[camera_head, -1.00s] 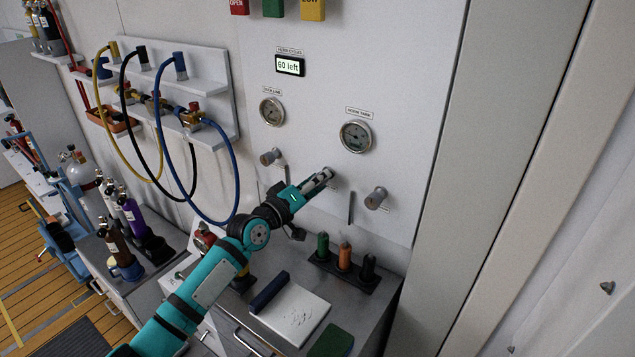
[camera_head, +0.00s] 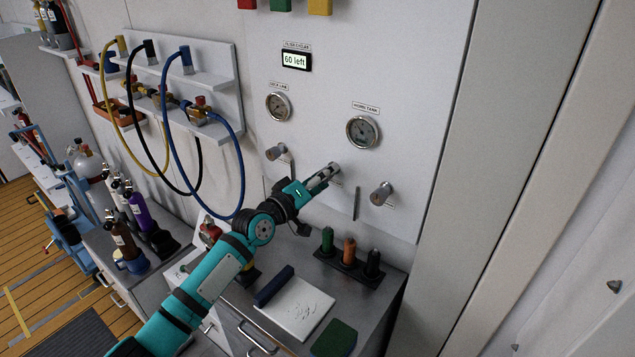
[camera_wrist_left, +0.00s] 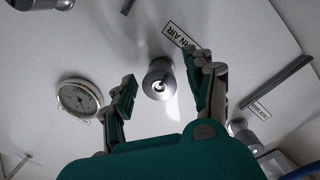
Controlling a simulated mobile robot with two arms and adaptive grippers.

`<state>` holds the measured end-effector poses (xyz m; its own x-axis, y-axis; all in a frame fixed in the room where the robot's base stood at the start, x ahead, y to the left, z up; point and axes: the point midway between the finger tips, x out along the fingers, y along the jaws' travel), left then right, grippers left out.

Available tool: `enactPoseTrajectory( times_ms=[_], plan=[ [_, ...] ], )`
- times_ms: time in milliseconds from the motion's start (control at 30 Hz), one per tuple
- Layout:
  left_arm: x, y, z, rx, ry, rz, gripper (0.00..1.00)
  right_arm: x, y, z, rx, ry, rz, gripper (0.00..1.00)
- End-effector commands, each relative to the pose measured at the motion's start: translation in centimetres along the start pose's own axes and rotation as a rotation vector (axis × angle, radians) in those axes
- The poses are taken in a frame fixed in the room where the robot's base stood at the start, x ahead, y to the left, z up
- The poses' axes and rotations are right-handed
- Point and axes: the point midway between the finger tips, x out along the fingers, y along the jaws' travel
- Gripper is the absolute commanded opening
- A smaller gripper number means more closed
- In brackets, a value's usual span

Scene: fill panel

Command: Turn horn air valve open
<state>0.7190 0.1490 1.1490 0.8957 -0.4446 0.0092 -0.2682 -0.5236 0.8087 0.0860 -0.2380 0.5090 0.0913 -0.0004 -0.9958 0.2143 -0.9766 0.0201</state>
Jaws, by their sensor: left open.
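The horn air valve (camera_wrist_left: 158,80) is a round metal knob with a bright centre on the pale panel. A "HORN AIR" label (camera_wrist_left: 181,37) sits beside it in the left wrist view. My left gripper (camera_wrist_left: 167,78) is open, with one finger on each side of the knob and visible gaps. In the head view my left gripper (camera_head: 331,168) is at the panel below the two gauges and hides the knob. My right gripper is not in view.
Neighbouring metal knobs (camera_head: 276,153) and (camera_head: 381,194) flank the gripper, with thin bars beside them. The horn tank gauge (camera_head: 363,132) is above. Below, the counter holds bottles (camera_head: 348,251) and a white pad (camera_head: 294,307). Hoses (camera_head: 240,170) hang left.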

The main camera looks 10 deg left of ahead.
Motion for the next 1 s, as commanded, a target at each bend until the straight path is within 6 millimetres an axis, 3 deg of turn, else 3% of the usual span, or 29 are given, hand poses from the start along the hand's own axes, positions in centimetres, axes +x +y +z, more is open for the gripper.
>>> enactPoseTrajectory(
  times_ms=[167,400,600,1000],
  plan=[
    [-2.2,-0.1,0.1,0.001,0.0,-0.001,0.54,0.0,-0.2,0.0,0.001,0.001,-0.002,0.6],
    [-7.5,-0.2,0.1,0.0,-0.002,-0.003,0.54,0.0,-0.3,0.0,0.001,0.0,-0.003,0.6],
    [-10.7,-0.2,0.2,0.0,-0.003,-0.004,0.54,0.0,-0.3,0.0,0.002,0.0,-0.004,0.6],
    [-11.9,0.0,0.1,0.0,-0.002,-0.001,0.54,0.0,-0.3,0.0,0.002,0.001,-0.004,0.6]
  ],
)
